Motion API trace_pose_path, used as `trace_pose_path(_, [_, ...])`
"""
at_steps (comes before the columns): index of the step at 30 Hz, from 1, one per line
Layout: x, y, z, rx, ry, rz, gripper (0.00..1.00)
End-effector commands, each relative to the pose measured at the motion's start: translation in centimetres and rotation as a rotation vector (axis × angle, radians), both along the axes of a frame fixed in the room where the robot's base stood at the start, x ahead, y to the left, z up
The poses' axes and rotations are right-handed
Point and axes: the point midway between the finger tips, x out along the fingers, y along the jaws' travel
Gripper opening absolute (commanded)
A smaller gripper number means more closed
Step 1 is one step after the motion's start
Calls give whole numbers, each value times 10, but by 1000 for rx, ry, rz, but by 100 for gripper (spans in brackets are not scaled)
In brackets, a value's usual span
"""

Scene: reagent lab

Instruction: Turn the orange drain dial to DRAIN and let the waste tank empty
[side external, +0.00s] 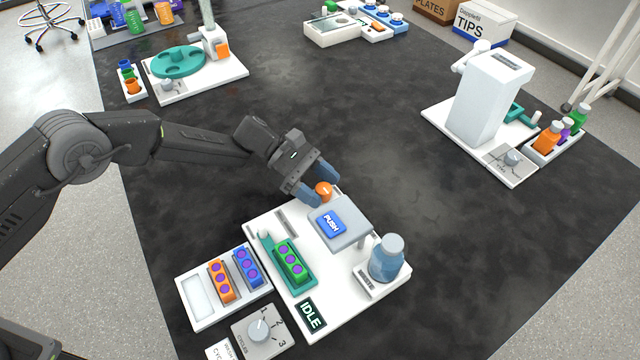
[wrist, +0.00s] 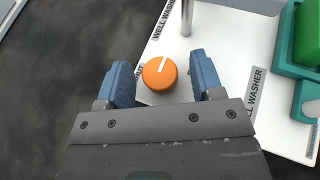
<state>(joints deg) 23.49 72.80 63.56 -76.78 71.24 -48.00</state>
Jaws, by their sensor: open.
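The orange drain dial (side external: 323,189) sits at the back edge of the white well washer base (side external: 262,218). In the wrist view the dial (wrist: 160,73) shows a white pointer line tilted slightly right of straight up. My gripper (side external: 312,190) is open, with its blue fingers on either side of the dial; in the wrist view the gripper (wrist: 163,82) has gaps between both fingers and the dial. A label beside the dial is partly hidden and I cannot read it fully. The washer's display (side external: 311,314) reads IDLE.
A grey head with a blue PUSH button (side external: 331,224) stands close to the dial, on a metal post (wrist: 187,18). A green strip holder (side external: 290,262), a tray of strips (side external: 198,299) and a cycles knob (side external: 259,330) lie in front. The bench's middle is clear.

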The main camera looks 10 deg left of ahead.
Motion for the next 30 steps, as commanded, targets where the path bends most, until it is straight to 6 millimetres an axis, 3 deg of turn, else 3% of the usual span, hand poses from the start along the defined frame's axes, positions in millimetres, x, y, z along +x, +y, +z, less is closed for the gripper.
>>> trace_pose_path(7, [8, 21, 9, -1, 0, 4, 61])
trace_pose_path(21, [37, 104, 46, 0, -1, 2, 61])
trace_pose_path(30, [42, 121, 53, 0, 0, -1, 61])
